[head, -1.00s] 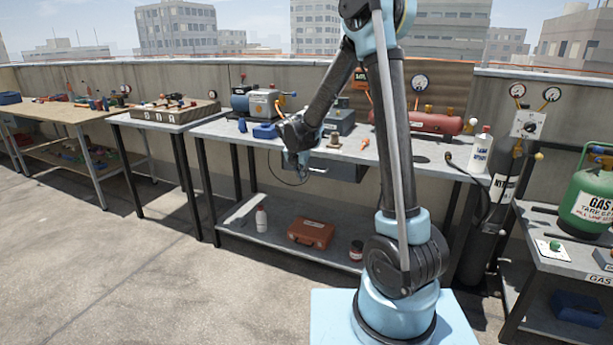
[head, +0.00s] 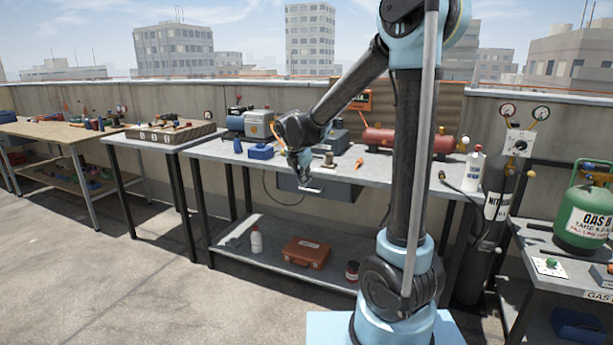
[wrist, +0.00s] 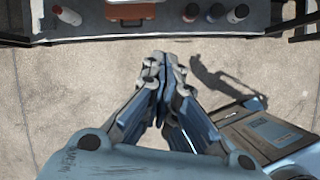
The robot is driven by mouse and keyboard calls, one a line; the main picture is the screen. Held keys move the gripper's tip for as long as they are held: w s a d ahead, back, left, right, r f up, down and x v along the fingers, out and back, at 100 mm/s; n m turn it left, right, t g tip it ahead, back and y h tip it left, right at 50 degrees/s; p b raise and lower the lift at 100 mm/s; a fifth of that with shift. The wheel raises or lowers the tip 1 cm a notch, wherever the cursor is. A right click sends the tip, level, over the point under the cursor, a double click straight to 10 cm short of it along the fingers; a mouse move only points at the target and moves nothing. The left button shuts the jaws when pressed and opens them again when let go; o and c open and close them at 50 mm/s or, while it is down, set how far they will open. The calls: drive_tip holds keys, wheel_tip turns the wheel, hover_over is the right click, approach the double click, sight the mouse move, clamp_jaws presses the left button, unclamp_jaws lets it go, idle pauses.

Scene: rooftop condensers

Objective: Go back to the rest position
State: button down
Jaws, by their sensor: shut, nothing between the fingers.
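My gripper (head: 305,182) hangs in front of the grey workbench (head: 222,150), at about the height of its top in the head view. The fingers are shut and hold nothing. In the wrist view the closed gripper (wrist: 165,68) points over bare concrete floor, with its fingertips together. My arm is raised, with the forearm sloping down to the left. The gripper appears clear of the bench, but the exact gap is hard to tell.
A red-brown case (head: 306,252) and a white bottle (head: 256,240) stand on the lower shelf. A blue item (head: 261,151) and a red tank (head: 395,140) are on top. A gas-bottle table (head: 535,245) stands at right. Open floor lies at left.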

drive_tip(key=s+d+r+m+g, duration=0.1)
drive_tip(key=s+d+m, duration=1.3)
drive_tip(key=s+d, duration=0.25)
drive_tip(key=s+d+f+m+y, duration=0.1)
drive_tip(key=s+d+f+m, duration=0.1)
drive_tip(key=s+m, duration=0.5)
drive_tip(key=s+d+f+m+g+y, duration=0.1)
drive_tip(key=s+f+m, duration=0.4)
drive_tip(key=s, duration=0.5)
drive_tip(key=shift+d+f+m, duration=0.3)
drive_tip(key=shift+d+m, duration=0.6)
drive_tip(key=shift+m, duration=0.3)
